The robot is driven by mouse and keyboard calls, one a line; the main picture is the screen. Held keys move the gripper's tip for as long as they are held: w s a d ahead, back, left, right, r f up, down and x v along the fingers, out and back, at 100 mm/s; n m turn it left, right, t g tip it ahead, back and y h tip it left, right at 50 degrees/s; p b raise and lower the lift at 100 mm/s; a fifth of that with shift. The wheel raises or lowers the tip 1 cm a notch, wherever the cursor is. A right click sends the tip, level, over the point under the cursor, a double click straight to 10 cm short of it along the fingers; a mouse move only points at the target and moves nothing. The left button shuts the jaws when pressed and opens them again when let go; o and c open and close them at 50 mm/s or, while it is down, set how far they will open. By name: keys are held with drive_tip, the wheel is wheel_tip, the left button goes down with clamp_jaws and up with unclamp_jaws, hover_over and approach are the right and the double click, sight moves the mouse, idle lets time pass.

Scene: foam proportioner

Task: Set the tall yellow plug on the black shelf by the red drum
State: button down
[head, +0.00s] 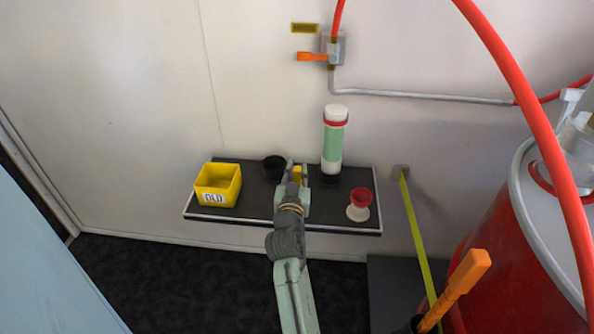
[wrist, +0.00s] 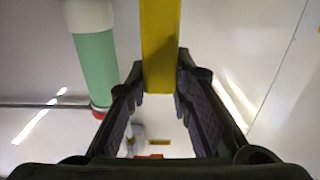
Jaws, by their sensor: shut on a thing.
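My gripper (head: 296,170) is shut on the tall yellow plug (head: 298,176), over the black shelf (head: 256,211) on the wall. In the wrist view the yellow plug (wrist: 160,40) is a long flat-sided bar between my fingertips (wrist: 161,82), running out of the top of the picture. My arm hides part of the shelf, and I cannot tell whether the plug touches it. The red drum (head: 500,270) stands at the right. A low dark flat-topped surface (head: 392,290) lies beside it, below the wall shelf.
The shelf also holds a yellow bin (head: 227,184) marked OLD, a black cup (head: 273,168), a green-and-white cylinder (head: 333,145) close right of my gripper, and a red-and-white piece (head: 359,205). An orange handle (head: 466,276) and red hose (head: 535,110) are at the right.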

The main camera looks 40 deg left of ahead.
drive_tip(key=shift+f, duration=0.2)
drive_tip(key=c, duration=1.4)
unclamp_jaws()
drive_tip(key=shift+c, duration=0.2)
drive_tip(key=shift+r, duration=0.1)
